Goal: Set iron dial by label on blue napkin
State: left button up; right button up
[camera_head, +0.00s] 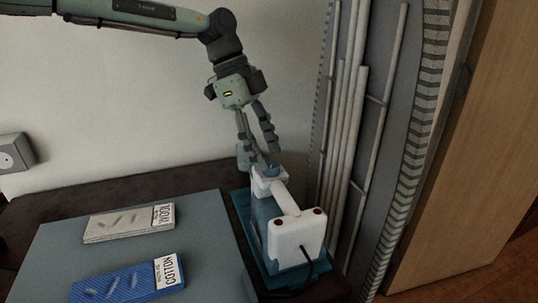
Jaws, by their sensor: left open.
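My left gripper (257,160) reaches down from above at the iron's far end, fingers open and apart. I cannot tell whether a fingertip touches the iron. The dial and its setting cannot be made out. My right gripper is out of view.
A pale napkin (125,224) with its own label lies behind the blue one on the board (55,247). A dark cord (301,274) trails from the iron. A grey rack with upright rods (352,130) stands close on the right. A socket (14,153) is on the wall.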

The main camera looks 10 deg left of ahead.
pick_arm(q)
jog(key=shift+x, duration=1.05)
jog(key=shift+c, duration=0.2)
grip_shut()
